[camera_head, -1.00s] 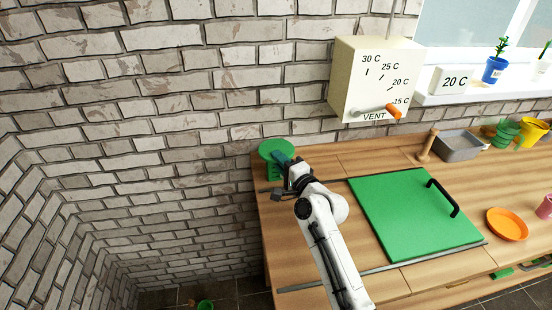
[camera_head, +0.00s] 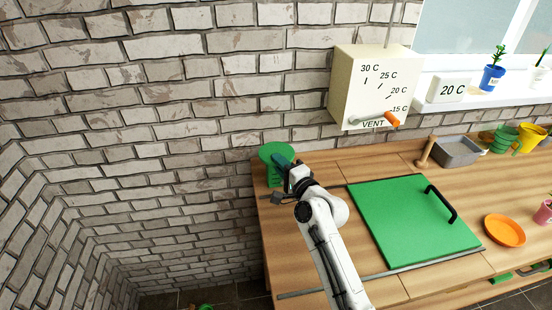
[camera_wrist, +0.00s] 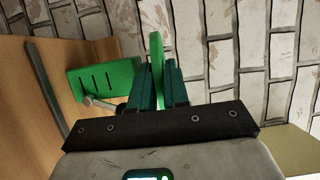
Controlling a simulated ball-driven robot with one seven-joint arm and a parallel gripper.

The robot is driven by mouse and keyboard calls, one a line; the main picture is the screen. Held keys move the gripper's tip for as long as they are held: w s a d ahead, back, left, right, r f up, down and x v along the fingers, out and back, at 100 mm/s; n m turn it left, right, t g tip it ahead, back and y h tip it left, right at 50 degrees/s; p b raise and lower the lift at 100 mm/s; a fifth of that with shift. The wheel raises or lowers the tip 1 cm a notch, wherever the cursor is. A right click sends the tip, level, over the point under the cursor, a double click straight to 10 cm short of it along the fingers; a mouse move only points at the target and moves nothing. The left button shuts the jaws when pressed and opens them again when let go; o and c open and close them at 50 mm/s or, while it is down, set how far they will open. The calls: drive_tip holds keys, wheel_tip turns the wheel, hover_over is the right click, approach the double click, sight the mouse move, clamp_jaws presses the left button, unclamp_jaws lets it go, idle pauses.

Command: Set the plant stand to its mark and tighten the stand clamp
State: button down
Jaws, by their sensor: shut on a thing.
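The plant stand is green, with a round plate (camera_head: 270,152) on top and a slotted body (camera_head: 274,183) below, at the back left corner of the wooden counter. In the wrist view the plate shows edge-on (camera_wrist: 158,52), and the slotted body (camera_wrist: 95,80) lies to its left. My gripper (camera_head: 284,161) is shut on the plate's edge, with one dark green finger on each side in the wrist view (camera_wrist: 158,88). A grey lever with a round end (camera_wrist: 95,102), possibly the stand clamp, sits by the slotted body. I cannot make out the mark.
A green board (camera_head: 410,225) with a black handle lies right of my arm. A cream vent box (camera_head: 370,85) hangs on the brick wall. A wooden peg (camera_head: 426,152), grey tray (camera_head: 458,151) and orange dish (camera_head: 504,230) stand further right. Wall is close behind the stand.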

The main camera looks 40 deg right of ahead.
drive_tip(key=shift+r+p, duration=0.7)
drive_tip(key=shift+r, duration=0.15)
idle(0.5)
drive_tip(key=c, duration=1.5)
unclamp_jaws()
drive_tip(key=p+v, duration=0.1)
drive_tip(key=v, duration=0.6)
drive_tip(key=shift+s+f, duration=0.1)
drive_tip(key=shift+f, duration=0.05)
